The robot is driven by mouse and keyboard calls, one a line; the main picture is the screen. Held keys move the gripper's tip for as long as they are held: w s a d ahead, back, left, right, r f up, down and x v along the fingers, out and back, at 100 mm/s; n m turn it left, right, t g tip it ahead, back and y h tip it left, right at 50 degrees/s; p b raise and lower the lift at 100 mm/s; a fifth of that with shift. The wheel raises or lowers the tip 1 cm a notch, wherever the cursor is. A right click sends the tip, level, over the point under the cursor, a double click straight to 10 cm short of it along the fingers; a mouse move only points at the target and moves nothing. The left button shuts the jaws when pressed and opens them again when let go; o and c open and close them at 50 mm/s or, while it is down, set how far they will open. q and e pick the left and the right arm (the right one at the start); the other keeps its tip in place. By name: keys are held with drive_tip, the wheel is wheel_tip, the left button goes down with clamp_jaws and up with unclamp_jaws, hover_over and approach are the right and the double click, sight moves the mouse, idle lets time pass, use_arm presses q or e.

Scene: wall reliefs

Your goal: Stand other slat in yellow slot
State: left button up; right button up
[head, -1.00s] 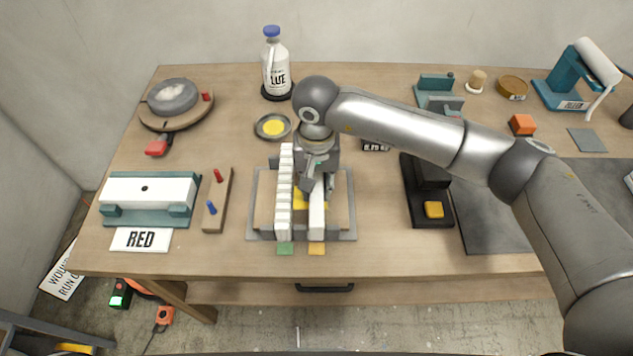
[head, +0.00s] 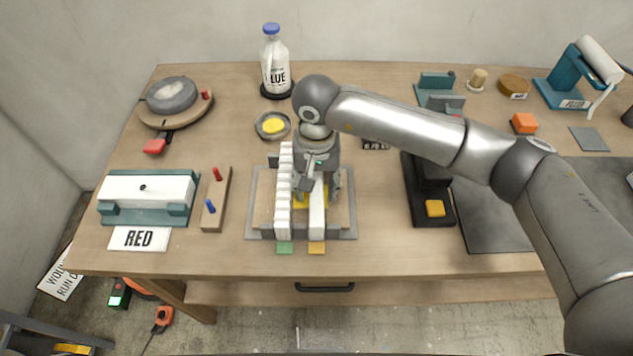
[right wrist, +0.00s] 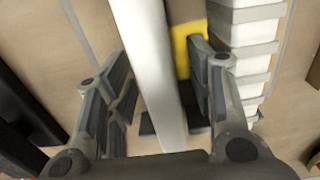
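A smooth white slat (head: 317,222) stands on edge in the fixture, in line with the yellow tab (head: 317,248). A notched white slat (head: 284,195) stands to its left, in line with the green tab (head: 285,248). My right gripper (head: 318,188) is over the rear part of the smooth slat. In the right wrist view the fingers of my right gripper (right wrist: 160,90) are spread on both sides of the smooth slat (right wrist: 148,70), with gaps showing. The notched slat (right wrist: 245,45) is outside the fingers there. Yellow shows between the slats. My left gripper is out of view.
The fixture's grey frame (head: 352,215) surrounds the slats. A peg block (head: 217,205) and teal holder (head: 150,210) stand left.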

wheel_tip(320, 180, up, 12)
idle(0.6)
